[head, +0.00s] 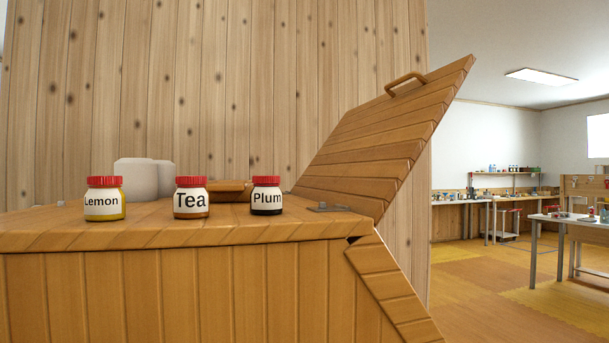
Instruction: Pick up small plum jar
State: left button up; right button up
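The small plum jar (267,196) stands upright on the wooden counter top (150,234), the rightmost of three labelled jars. It has a red lid, a white label reading "Plum" and dark contents. The tea jar (191,198), with a red lid and brown contents, stands to its left. The lemon jar (104,199), with a red lid and yellow contents, stands farthest left. The three jars are apart from each other. Neither of my grippers shows in the head view.
A raised slatted wooden lid (375,140) with a handle leans up to the right, close behind the plum jar. White rounded containers (137,179) stand behind the lemon and tea jars. A knotty wood wall (230,90) rises behind. Workbenches (480,200) stand far right beyond open floor.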

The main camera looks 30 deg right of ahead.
aim_at(265, 196)
jog(key=k+l, duration=0.65)
jog(key=l, duration=0.15)
jog(key=k+l, duration=0.65)
jog(key=l+u, duration=0.05)
jog(key=l, duration=0.1)
